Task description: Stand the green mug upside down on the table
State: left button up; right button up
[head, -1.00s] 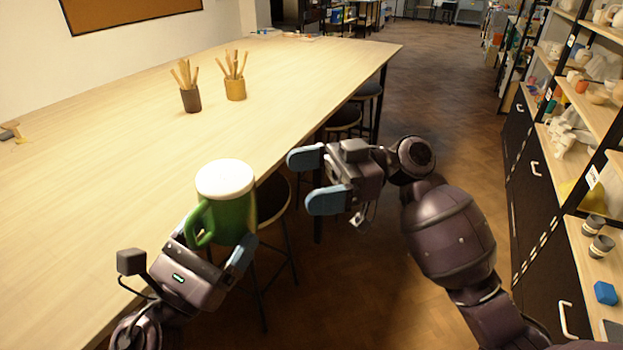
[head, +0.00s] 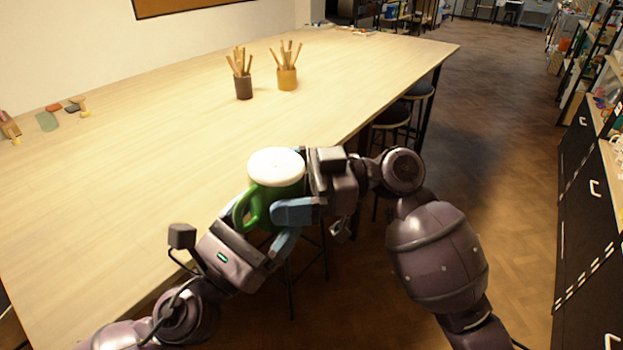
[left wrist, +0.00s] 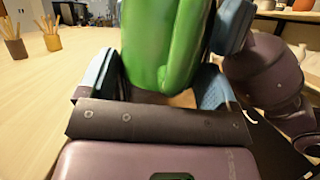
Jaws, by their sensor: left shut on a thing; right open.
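The green mug (head: 279,190) is held off the table, over its near edge. Its upper end is a smooth white band and disc; I cannot tell whether this is base or mouth. Its handle points toward the lower left. It also fills the top of the left wrist view (left wrist: 150,45). My left gripper (head: 264,232) is shut on the mug from below. My right gripper (head: 284,186) is open at the mug's right side, one blue finger across its near side, the other mostly hidden behind it. The table (head: 150,150) is pale wood.
A dark cup (head: 244,89) and a tan cup (head: 287,79) with wooden tools stand farther back on the table. Small items (head: 47,121) lie at the far left. Stools (head: 392,115) stand along the table's right edge. The table's middle is clear.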

jog(key=shift+a, duration=0.55)
jog(key=shift+c, duration=0.5)
jog(key=c, duration=0.7)
pick_arm(q)
jog(key=o, duration=0.9)
pick_arm(e)
jog(key=shift+c, duration=0.9)
pick_arm(q)
jog(key=shift+s, duration=0.1)
